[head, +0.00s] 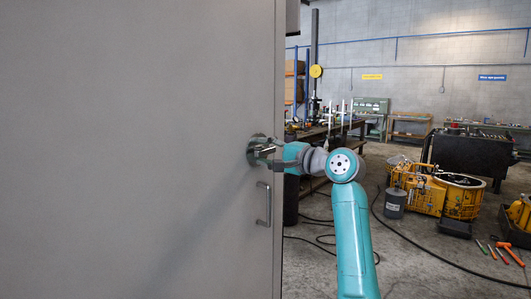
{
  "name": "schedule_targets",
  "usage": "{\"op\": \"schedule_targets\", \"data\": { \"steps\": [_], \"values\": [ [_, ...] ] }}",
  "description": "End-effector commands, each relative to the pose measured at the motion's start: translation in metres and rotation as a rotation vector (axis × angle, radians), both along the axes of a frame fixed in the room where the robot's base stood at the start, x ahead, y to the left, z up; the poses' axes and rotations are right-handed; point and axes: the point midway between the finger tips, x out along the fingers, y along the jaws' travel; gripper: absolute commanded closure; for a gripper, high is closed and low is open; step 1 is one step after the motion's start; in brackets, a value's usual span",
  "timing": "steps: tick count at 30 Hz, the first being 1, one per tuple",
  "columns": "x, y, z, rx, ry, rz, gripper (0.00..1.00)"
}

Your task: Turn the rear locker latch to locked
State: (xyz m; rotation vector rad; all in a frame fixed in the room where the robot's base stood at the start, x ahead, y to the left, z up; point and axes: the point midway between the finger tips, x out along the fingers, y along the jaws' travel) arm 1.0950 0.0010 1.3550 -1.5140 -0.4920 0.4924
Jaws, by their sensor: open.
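A large grey locker door (130,150) fills the left half of the head view. Near its right edge is a round latch (254,143), partly covered by my gripper. My gripper (263,152) is at the latch with its jaws open. Whether the fingers touch the latch, and which way the latch is turned, I cannot tell. A vertical bar handle (264,204) sits on the door just below the latch.
Right of the locker, a workbench (340,130) stands further back. A grey bucket (395,203), yellow machine parts (425,190) and hand tools (502,251) are on the concrete floor. Dark cables (430,251) run across the floor behind my arm.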

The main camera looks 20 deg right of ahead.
Motion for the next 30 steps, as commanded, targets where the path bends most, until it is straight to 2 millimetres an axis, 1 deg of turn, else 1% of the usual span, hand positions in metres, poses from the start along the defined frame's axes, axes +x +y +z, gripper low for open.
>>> {"op": "schedule_targets", "data": {
  "steps": [8, 9, 11, 12, 14, 15, 23, 30],
  "values": [
    [0.0013, 0.0008, 0.0002, 0.000, 0.000, 0.000, 0.52],
    [0.0013, 0.0008, 0.0002, 0.000, 0.000, 0.000, 0.57],
    [0.0012, 0.0007, 0.0002, 0.000, 0.000, 0.000, 0.72],
    [0.0012, 0.0007, 0.0002, 0.000, 0.000, 0.000, 0.82],
    [0.0012, 0.0007, 0.0001, 0.000, 0.000, 0.000, 0.97],
    [0.0012, 0.0007, 0.0001, 0.000, 0.000, 0.000, 1.00],
    [0.0012, 0.0007, -0.0001, -0.009, -0.006, 0.000, 1.00],
    [0.0012, 0.0006, -0.0002, -0.081, -0.058, 0.000, 1.00]
  ]
}}
